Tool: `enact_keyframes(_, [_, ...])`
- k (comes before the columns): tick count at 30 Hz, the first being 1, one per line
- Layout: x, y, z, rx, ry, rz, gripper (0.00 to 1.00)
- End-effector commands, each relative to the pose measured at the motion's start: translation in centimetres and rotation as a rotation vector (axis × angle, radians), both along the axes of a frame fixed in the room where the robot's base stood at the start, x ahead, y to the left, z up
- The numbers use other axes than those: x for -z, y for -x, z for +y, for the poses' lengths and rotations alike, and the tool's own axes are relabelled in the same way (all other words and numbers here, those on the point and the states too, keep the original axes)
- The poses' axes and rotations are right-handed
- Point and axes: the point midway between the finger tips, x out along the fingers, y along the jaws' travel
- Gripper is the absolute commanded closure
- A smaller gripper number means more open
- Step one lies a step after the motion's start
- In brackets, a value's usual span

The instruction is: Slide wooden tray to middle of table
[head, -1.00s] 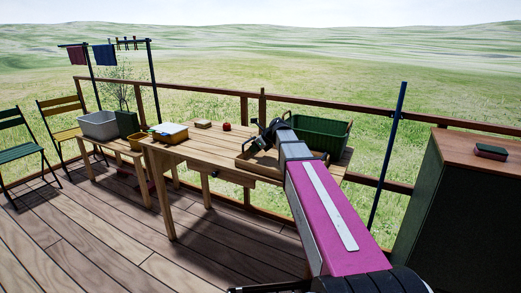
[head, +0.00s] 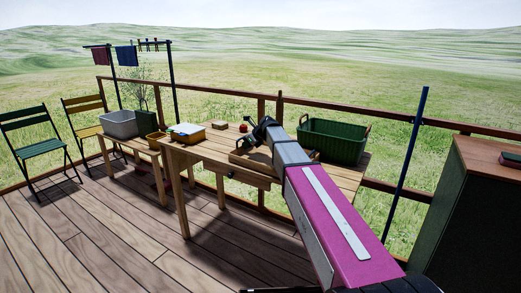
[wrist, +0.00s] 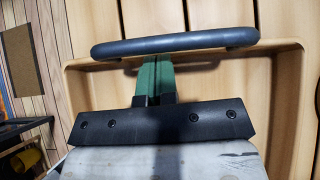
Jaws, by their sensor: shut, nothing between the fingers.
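The wooden tray (head: 238,157) lies on the wooden table (head: 208,149), partly hidden behind my arm in the head view. In the wrist view the tray (wrist: 285,100) shows its pale rim and a dark bar handle (wrist: 175,42). My gripper (wrist: 157,64) is shut, its green fingers together over the tray close below the handle. I cannot tell whether they touch the handle or the tray wall. The fingertips are hidden in the head view.
A green crate (head: 332,142) stands on the table to the right of the tray. Bare tabletop lies left of the tray.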

Motion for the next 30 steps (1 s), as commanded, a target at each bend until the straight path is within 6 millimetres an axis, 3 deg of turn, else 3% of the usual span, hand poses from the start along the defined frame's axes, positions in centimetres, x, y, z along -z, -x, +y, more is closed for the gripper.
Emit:
enact_keyframes(1, [0.0, -1.4, 1.6, -0.003, 0.000, 0.000, 1.00])
enact_keyframes(9, [0.0, -5.9, 8.4, -0.001, 0.000, 0.000, 1.00])
enact_keyframes(15, [0.0, -8.3, 12.2, -0.001, 0.001, 0.000, 1.00])
enact_keyframes(20, [0.0, -8.8, 13.4, -0.001, 0.000, -0.001, 1.00])
enact_keyframes(30, [0.0, -8.7, 13.3, 0.000, 0.001, 0.001, 1.00])
